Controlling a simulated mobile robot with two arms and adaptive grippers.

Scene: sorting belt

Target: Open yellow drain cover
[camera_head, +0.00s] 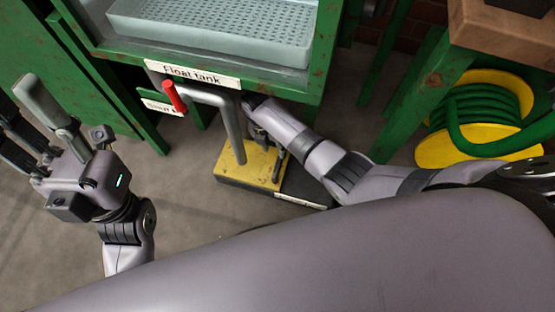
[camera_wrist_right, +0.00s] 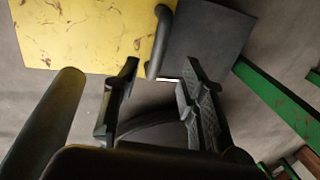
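The yellow drain cover (camera_head: 235,170) lies flat on the floor under the tank. Its scuffed yellow plate (camera_wrist_right: 85,30) fills the upper left of the right wrist view. A dark curved handle (camera_wrist_right: 160,40) stands at the plate's right edge, against a dark square surface (camera_wrist_right: 205,40). My right gripper (camera_head: 268,145) is low over the cover's right side and hides part of it. In the right wrist view its two fingers (camera_wrist_right: 160,72) are apart, with nothing between them, close to the handle's near end. My left gripper (camera_head: 8,125) is open and empty at far left.
A grey pipe (camera_head: 230,125) comes down over the cover; its red lever (camera_head: 174,97) sits to the left. The green tank frame (camera_head: 285,85), labelled "Float tank", overhangs the cover. A green hose reel (camera_head: 480,110) stands at right. Floor at left is clear.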

